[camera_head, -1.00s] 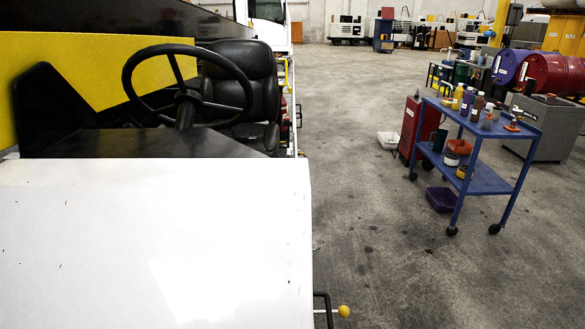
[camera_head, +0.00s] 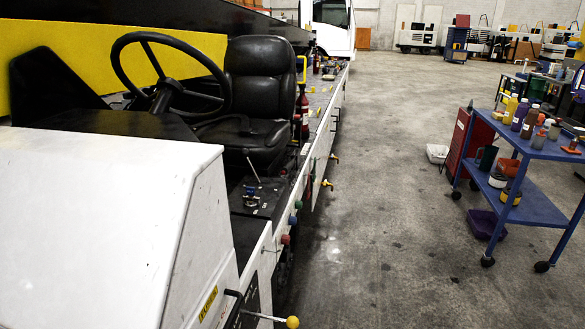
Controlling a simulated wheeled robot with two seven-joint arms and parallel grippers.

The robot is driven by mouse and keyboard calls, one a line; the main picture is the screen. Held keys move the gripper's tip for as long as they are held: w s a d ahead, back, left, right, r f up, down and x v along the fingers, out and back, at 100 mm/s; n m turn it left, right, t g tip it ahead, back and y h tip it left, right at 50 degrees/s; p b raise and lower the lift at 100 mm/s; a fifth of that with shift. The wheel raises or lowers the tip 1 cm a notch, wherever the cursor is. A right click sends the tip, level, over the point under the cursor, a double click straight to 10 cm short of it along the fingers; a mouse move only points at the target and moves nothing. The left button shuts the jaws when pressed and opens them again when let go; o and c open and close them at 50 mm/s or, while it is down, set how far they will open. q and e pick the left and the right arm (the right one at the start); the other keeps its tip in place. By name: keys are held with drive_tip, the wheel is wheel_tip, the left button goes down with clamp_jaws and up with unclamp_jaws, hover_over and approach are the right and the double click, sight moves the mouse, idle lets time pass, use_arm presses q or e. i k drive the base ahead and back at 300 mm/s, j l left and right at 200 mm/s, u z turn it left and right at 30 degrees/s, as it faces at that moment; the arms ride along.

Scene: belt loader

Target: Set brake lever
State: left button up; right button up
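A white belt loader (camera_head: 95,215) fills the left side, with a black steering wheel (camera_head: 172,80) and a black seat (camera_head: 262,95). At its near lower corner, a thin metal lever with a yellow knob (camera_head: 292,322) sticks out to the right from a dark slotted plate. Another thin lever (camera_head: 253,171) stands on a small panel beside the seat. Red and green-blue knobs (camera_head: 285,239) line the side below that panel. No label shows which one is the brake lever. Neither of my grippers is in view.
A blue cart (camera_head: 540,205) with bottles and cans stands at the right, with a red cabinet (camera_head: 470,145) behind it. A purple bin (camera_head: 487,224) lies on the floor under the cart. The concrete floor (camera_head: 390,260) between loader and cart is clear.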

sight(285, 170)
drive_tip(key=l, duration=0.35)
drive_tip(key=i+l+u, duration=0.25)
drive_tip(key=i+l, duration=1.4)
drive_tip(key=l, duration=0.15)
drive_tip(key=i, duration=0.5)
drive_tip(key=i+l, duration=0.15)
drive_tip(key=i, duration=0.35)
drive_tip(key=j+u, duration=0.05)
